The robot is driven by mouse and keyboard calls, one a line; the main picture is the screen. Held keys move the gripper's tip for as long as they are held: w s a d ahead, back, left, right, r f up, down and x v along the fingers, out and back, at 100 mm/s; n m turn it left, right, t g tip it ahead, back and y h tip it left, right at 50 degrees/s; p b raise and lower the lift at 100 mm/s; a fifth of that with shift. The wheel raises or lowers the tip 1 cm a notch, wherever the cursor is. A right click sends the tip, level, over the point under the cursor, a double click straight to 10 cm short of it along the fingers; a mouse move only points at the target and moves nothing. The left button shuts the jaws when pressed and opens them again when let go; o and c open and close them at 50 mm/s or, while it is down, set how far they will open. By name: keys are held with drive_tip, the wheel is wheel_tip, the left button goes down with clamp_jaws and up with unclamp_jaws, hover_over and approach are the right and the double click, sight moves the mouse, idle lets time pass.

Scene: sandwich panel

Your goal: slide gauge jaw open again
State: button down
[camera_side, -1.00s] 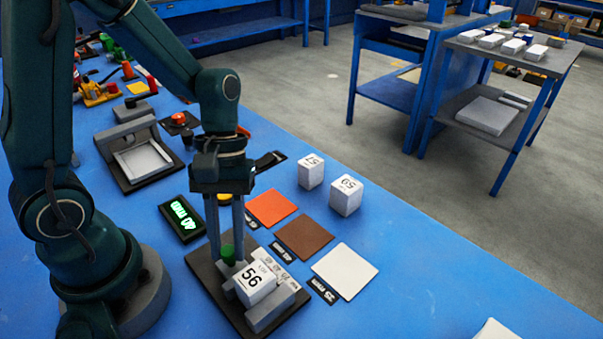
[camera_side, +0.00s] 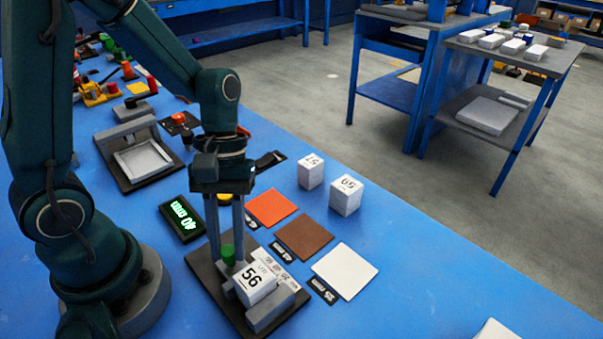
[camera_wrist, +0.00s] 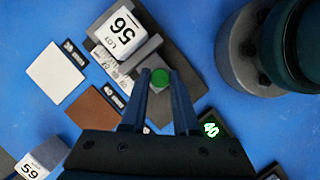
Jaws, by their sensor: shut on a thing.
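The gauge (camera_side: 203,265) is a dark base plate with grey jaws on the blue table. My gripper (camera_side: 229,259) points down over the gauge, shut on the green knob (camera_side: 228,254) of the sliding jaw. In the wrist view the green knob (camera_wrist: 160,78) lies between my two fingertips (camera_wrist: 159,75).
A display (camera_side: 182,219) with green digits reading 40 stands left of the gauge. Orange (camera_side: 271,207), brown (camera_side: 304,237) and white (camera_side: 345,271) pads lie to its right. White blocks marked 57 (camera_side: 311,171) and 59 (camera_side: 346,195) stand behind the pads.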

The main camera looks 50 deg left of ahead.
drive_tip(key=shift+a, duration=0.1)
idle(0.3)
drive_tip(key=shift+a, duration=1.8)
drive_tip(key=c, duration=0.7)
unclamp_jaws()
drive_tip(key=shift+o, duration=0.2)
drive_tip(key=shift+v, duration=2.6)
